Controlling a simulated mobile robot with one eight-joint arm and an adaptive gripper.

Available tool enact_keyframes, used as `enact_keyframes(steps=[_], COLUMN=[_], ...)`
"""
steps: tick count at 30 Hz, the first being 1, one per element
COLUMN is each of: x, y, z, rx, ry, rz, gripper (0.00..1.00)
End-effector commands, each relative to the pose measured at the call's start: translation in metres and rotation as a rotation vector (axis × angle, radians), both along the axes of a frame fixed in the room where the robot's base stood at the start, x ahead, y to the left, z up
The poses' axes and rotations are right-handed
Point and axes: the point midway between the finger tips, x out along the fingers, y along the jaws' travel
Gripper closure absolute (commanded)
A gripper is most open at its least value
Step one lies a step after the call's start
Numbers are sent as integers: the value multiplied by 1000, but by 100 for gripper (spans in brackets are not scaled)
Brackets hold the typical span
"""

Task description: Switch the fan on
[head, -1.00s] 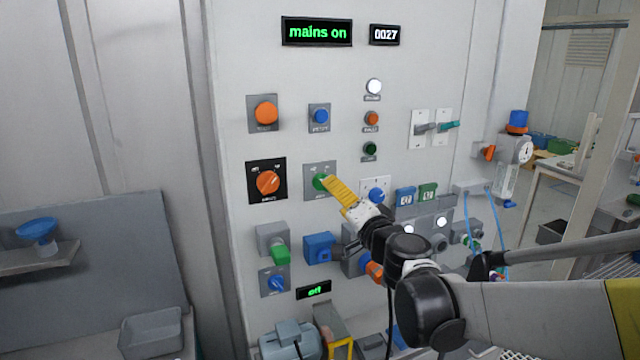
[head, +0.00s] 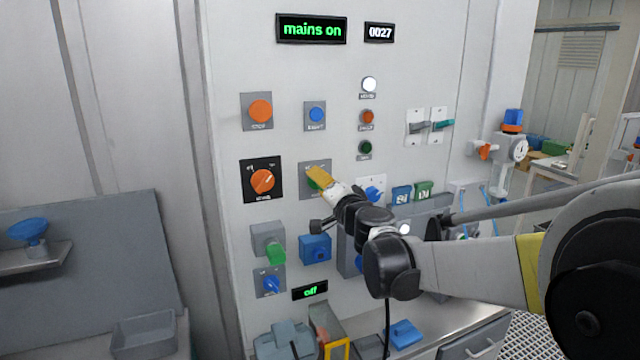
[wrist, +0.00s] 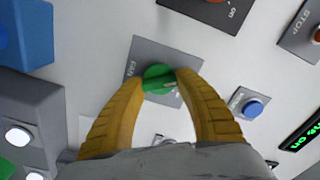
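The green fan knob (wrist: 158,79) sits on a grey plate marked FAN (wrist: 140,52) on the panel. In the wrist view my gripper's (wrist: 161,82) yellow fingers lie on opposite sides of the knob, with no gap visible at the tips. A pale mark shows on the knob near the right fingertip. In the head view my gripper (head: 319,178) covers most of the knob, and only a little green (head: 312,184) shows beside the fingers. A small display (head: 310,291) low on the panel reads "off".
The upper display (head: 311,29) reads "mains on". An orange rotary knob (head: 262,181) is left of the fan plate, a blue button (head: 316,115) above it and a blue box (head: 315,248) below. A blue knob (head: 374,194) is close to my wrist on the right.

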Motion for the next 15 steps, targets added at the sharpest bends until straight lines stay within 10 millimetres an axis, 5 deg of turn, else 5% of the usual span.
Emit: enact_keyframes(steps=[15], x=[0], y=[0], z=[1], rx=[55], ry=[19], rz=[0], gripper=[91])
